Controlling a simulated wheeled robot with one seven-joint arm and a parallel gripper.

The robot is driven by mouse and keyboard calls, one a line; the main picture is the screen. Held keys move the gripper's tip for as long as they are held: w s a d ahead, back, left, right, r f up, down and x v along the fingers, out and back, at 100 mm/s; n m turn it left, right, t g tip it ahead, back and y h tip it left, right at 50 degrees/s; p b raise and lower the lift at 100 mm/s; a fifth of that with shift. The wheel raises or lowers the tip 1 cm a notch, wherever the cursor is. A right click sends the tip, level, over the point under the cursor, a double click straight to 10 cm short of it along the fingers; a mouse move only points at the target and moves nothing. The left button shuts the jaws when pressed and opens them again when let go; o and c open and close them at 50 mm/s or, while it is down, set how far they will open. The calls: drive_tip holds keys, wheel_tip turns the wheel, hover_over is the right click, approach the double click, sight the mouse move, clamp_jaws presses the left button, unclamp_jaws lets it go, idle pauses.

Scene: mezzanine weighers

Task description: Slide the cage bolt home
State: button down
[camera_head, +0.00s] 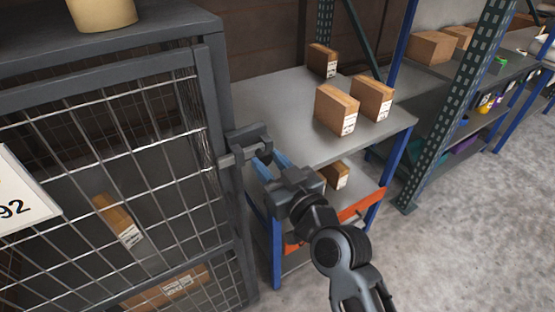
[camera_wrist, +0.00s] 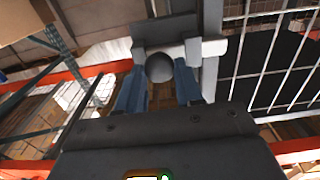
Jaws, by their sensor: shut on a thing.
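The wire-mesh cage (camera_head: 110,150) fills the left of the head view, with its grey door frame post (camera_head: 222,110) at the right side. The cage bolt (camera_head: 238,156) is a light grey bar at that post, beside a dark bracket (camera_head: 250,134). My gripper (camera_head: 267,160) reaches it from the lower right, with its blue fingers at the bolt. In the wrist view my gripper (camera_wrist: 160,80) is shut on the bolt's dark round knob (camera_wrist: 160,67). The light bar (camera_wrist: 212,47) shows behind the knob, partly hidden by it. How far the bolt reaches is unclear.
A grey shelf table (camera_head: 275,100) with several cardboard boxes (camera_head: 337,108) stands close behind my gripper. Its blue legs and orange beam (camera_head: 350,212) are near my arm. More racks stand at the right. The concrete floor (camera_head: 465,235) is clear at the lower right.

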drive_tip(key=shift+s+a, duration=0.45)
drive_tip(key=shift+a, duration=0.3)
drive_tip(key=c, duration=0.8)
unclamp_jaws()
drive_tip(key=shift+o, duration=0.2)
drive_tip(key=b+v, duration=0.2)
drive_tip(key=v, duration=0.6)
drive_tip(key=shift+w, duration=0.1)
